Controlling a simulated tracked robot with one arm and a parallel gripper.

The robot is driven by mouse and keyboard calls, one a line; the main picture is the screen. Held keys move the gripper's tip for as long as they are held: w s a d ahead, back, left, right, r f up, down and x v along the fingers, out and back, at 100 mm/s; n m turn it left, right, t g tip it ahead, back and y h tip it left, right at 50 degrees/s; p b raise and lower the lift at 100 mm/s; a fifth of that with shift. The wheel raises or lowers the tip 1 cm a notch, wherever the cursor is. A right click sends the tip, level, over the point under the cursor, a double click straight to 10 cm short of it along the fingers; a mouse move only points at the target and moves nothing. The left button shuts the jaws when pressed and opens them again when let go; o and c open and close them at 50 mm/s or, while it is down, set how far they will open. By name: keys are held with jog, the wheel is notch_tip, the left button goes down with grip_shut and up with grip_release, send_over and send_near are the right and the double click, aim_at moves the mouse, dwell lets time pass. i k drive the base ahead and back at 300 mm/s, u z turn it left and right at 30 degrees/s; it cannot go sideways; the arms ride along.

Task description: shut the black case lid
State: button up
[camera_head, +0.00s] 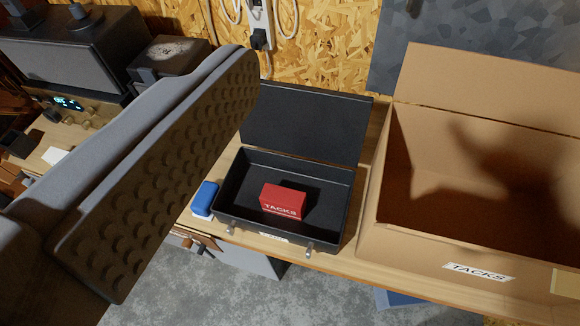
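The black case stands open on the plank bench in the middle of the view. Its lid (305,122) is raised at the back, leaning near the chipboard wall. Its base (232,203) faces up, with two metal latches on the front edge. A red box marked TACKS (284,201) lies inside the base. One finger of my gripper (165,165) fills the left side, close to the camera. Its studded inner pad is bare and faces right, with nothing against it. The finger's tip overlaps the lid's upper left corner in the picture; I cannot tell any contact. The other finger is out of view.
An open cardboard box labelled TACKS (478,272) stands close to the case's right, with a dark shadow inside. A small blue item (204,198) sits at the case's left. A dark speaker-like unit (85,55) and sockets (260,30) are behind. The bench's front edge runs just before the case.

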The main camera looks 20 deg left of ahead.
aim_at(329, 126)
jog(key=u, duration=0.05)
jog(key=k, duration=0.5)
jog(key=u, duration=0.9)
jog(key=i, duration=1.25)
jog(key=z, duration=0.5)
